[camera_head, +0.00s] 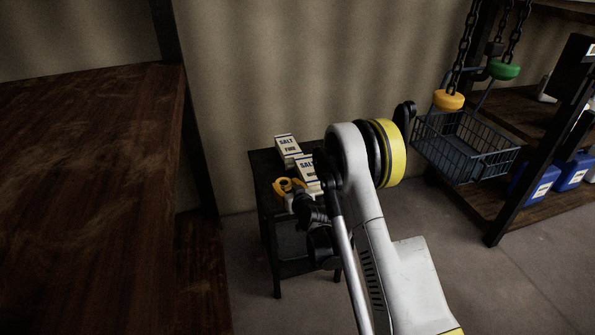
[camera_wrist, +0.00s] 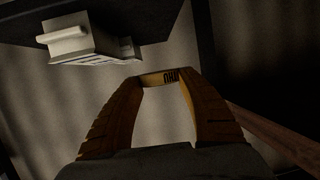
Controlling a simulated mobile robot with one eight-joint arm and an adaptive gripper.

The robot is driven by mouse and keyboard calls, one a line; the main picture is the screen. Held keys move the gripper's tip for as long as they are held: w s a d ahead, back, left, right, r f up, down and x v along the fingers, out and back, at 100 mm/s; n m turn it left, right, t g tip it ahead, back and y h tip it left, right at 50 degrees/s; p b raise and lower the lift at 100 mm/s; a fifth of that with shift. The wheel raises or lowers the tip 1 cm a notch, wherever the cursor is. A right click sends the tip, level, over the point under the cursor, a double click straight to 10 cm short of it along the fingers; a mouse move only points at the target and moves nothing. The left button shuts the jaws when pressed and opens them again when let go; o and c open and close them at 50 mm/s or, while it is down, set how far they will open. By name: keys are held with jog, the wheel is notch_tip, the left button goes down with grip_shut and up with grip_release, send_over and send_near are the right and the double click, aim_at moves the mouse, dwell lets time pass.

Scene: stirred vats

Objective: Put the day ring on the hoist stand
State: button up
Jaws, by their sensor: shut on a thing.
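My gripper (camera_head: 289,186) has orange-brown fingers and hangs over the front part of a small dark stand (camera_head: 262,168) in the head view. In the wrist view my gripper (camera_wrist: 172,82) is shut on a small yellowish piece with dark upside-down lettering (camera_wrist: 158,78), which I take for the day ring. Only a narrow band of it shows between the fingertips. Whether it touches anything below cannot be told. No label marks the hoist stand. At the right, chains with an orange piece (camera_head: 448,100) and a green piece (camera_head: 503,70) hang above a blue wire basket (camera_head: 468,147).
Salt boxes (camera_head: 288,148) stand on the small stand close beside my gripper; a pale box shows in the wrist view (camera_wrist: 78,37). A large brown table (camera_head: 90,180) fills the left. Blue containers (camera_head: 572,172) sit on a shelf at right. Floor between is clear.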

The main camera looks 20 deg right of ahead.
jog(key=w+d+f, duration=0.2)
jog(key=w+d, duration=0.3)
jog(key=d, duration=0.5)
jog(key=w+a+f+b, duration=0.1)
jog(key=w+a+f, duration=0.1)
jog(key=a, duration=0.1)
jog(key=w+a+f+b, duration=0.2)
jog(key=a, duration=0.1)
jog(key=w+a+f+b, duration=0.1)
jog(key=a+f, duration=0.1)
jog(key=a, duration=0.1)
jog(key=shift+w+a+f, duration=0.15)
jog(key=shift+w+a, duration=0.2)
jog(key=shift+w, duration=0.05)
notch_tip(320, 180, down, 4)
jog(key=b, duration=0.2)
jog(key=shift+b, duration=0.4)
jog(key=o, duration=0.7)
jog(key=shift+f, duration=0.1)
